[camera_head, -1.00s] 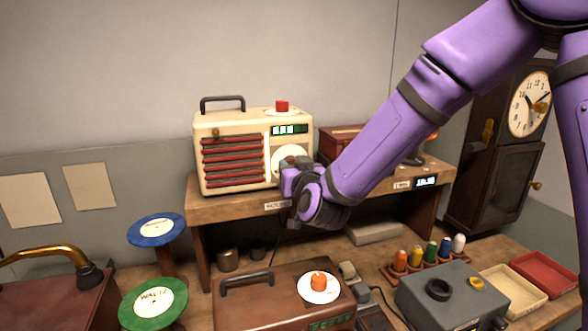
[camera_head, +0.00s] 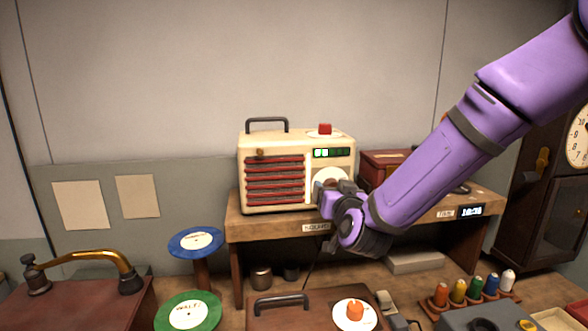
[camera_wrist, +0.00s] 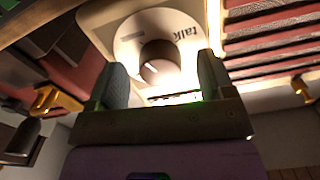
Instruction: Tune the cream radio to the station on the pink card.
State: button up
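The cream radio (camera_head: 262,147) stands on the wooden shelf, with red slats, a lit display (camera_head: 331,153) and a pale round dial (camera_head: 326,176). A red knob (camera_head: 325,129) sits on its top. My gripper (camera_head: 335,188) is at the dial and hides its lower part. In the wrist view, the dial (camera_wrist: 128,42) bears the word "talk" and a dark centre knob (camera_wrist: 158,62) with a pale mark. My gripper's fingers (camera_wrist: 159,70) are apart on either side of the knob, with visible gaps. On the display, the left bars glow white and the rest are dim green. I see no pink card.
Two blank beige sheets (camera_head: 137,196) hang on the wall. A brown box with an orange knob (camera_head: 355,310) stands below the shelf (camera_head: 270,228). Blue (camera_head: 196,241) and green (camera_head: 188,313) discs stand to its left. A dark red box (camera_head: 380,168) is right of the radio.

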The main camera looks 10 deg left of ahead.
dwell(0.4)
jog(key=v, duration=0.8)
dwell(0.5)
jog(key=shift+c, duration=0.4)
jog(key=shift+s+d+n, duration=0.2)
jog(key=shift+s+n, duration=0.6)
jog(key=shift+s, duration=0.1)
jog(key=shift+w, duration=0.15)
jog(key=x, duration=0.9)
jog(key=shift+w, duration=0.15)
